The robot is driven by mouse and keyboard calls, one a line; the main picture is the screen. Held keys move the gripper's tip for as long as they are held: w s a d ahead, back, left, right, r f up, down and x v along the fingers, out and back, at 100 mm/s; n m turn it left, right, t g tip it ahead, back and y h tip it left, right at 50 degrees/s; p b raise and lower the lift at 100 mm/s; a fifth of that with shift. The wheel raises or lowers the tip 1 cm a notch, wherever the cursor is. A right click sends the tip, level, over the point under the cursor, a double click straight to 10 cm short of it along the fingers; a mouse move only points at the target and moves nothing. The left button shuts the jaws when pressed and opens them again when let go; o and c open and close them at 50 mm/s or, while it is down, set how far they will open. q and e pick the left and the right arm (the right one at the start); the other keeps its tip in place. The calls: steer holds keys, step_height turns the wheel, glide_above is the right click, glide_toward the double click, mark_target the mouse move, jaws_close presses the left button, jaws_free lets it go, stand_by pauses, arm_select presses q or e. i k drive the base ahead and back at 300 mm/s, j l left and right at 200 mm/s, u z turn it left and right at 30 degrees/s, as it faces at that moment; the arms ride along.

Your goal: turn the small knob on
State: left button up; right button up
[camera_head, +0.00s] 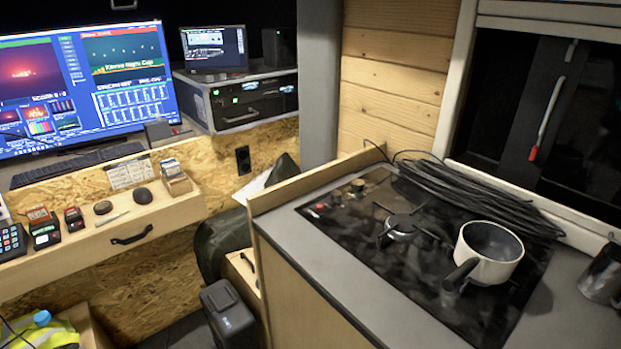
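A black glass hob (375,255) is set in the grey counter on the right. Near its far left corner is a small dark knob-like piece (358,186). A small reddish spot (320,207) shows by the hob's left edge. Both are too small to tell how a knob is turned. A small burner (401,224) stands bare with its pan support, and no flame shows on it. A white saucepan (488,252) with a dark handle stands on the hob to the right. Neither of my grippers is in view.
A coiled black cable (480,200) lies along the back of the hob and counter. A metal jug (602,275) stands at the right edge. A raised wooden edge (310,180) borders the counter's left side. A desk with a monitor (95,90) is at the left.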

mark_target(336, 195)
steer(key=i+j+z, duration=0.35)
steer(key=j+z, duration=0.2)
steer(key=i+j+z, duration=0.1)
steer(key=j+z, duration=0.15)
steer(key=j, duration=0.15)
